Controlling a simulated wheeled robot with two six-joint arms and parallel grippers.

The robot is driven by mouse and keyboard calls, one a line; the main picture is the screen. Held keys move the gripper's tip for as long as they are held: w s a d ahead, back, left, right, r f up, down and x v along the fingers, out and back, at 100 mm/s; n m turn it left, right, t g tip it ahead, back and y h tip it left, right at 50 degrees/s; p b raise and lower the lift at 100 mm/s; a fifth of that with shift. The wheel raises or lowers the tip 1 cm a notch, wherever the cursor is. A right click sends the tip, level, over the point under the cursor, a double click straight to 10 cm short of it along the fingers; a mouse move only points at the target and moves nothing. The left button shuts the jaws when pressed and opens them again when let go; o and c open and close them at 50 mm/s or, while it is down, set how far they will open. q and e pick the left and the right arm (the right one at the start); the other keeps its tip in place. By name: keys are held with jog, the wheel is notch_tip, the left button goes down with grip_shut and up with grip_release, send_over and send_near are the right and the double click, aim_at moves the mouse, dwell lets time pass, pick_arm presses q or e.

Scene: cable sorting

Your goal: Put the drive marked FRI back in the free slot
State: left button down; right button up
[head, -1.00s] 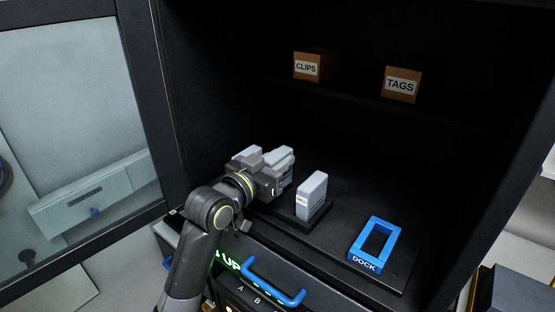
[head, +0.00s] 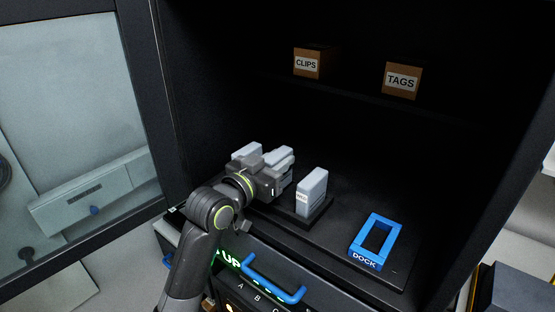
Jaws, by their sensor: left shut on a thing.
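My left gripper (head: 282,180) is inside the dark cabinet, at the row of grey drives on the black slotted base. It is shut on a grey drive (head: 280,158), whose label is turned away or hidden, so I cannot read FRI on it. Another grey drive (head: 246,150) stands behind and left of the gripper. A labelled drive (head: 312,190) stands upright to the right on the base (head: 318,214); its small label is too blurred to read surely. The gripper hides most of the base and any free slot. My right gripper is not in view.
A blue frame marked DOCK (head: 376,242) lies empty on the cabinet floor at right. Boxes marked CLIPS (head: 307,64) and TAGS (head: 401,82) stand on the shelf above. A blue handle (head: 272,280) is at the front below. The floor between base and dock is clear.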

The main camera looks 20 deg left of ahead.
pick_arm(q)
jog(key=shift+f+b, duration=0.45)
jog(key=shift+f, duration=0.5)
dwell(1.2)
jog(key=c, duration=0.6)
grip_release()
jog(key=shift+r+p, duration=3.5)
jog(key=shift+r, duration=0.05)
jog(key=shift+f, duration=0.1)
